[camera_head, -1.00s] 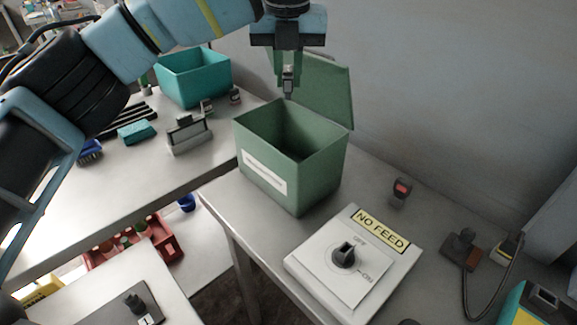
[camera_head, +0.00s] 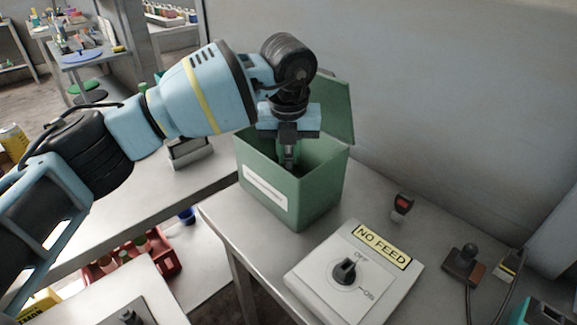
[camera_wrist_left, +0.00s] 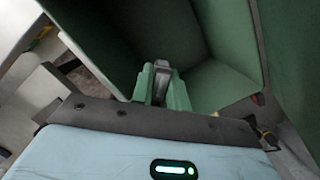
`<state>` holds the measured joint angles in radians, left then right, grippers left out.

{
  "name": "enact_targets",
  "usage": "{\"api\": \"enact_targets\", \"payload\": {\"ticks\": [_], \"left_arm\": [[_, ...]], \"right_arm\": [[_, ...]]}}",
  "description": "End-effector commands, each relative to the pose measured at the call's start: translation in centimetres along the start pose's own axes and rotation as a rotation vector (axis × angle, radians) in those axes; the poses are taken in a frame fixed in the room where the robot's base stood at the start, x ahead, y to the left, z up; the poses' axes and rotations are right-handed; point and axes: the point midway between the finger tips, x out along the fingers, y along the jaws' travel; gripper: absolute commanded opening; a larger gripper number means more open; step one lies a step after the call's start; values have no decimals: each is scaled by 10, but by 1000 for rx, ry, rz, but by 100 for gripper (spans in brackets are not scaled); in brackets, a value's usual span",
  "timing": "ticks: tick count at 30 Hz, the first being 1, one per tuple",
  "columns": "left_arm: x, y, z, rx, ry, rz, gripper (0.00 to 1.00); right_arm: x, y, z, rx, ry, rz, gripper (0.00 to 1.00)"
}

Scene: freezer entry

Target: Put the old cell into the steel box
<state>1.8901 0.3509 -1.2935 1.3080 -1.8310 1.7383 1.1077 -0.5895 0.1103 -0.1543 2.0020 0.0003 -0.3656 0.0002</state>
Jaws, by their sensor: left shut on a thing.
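The steel box (camera_head: 318,195) is a green, open-topped box with a white label on its front and its lid (camera_head: 335,108) raised at the back. My left gripper (camera_head: 289,160) points straight down into the box's mouth, its fingertips below the rim. In the left wrist view its green fingers (camera_wrist_left: 161,88) are shut on a small grey metallic piece, the old cell (camera_wrist_left: 162,68), inside the box walls (camera_wrist_left: 215,85). The cell's lower end and its distance to the box floor cannot be told. My right gripper is not in view.
The box stands on a grey table (camera_head: 235,218). A white switch panel marked NO FEED (camera_head: 325,285) lies in front right. A small device with a red face (camera_head: 402,203) and a dark brown-based device (camera_head: 463,262) stand farther right. A wall rises behind the box.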

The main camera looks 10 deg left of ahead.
Motion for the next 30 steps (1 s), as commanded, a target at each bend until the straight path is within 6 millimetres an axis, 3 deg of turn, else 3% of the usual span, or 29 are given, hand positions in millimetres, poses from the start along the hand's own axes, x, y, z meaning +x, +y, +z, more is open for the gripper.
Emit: {"api": "enact_targets", "payload": {"ticks": [8, 30], "left_arm": [[37, 0, -6, 0, 2, 1, 0], [50, 0, -8, 0, 0, 1, 0]], "right_arm": [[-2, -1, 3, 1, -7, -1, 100], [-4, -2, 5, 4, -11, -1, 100]]}}
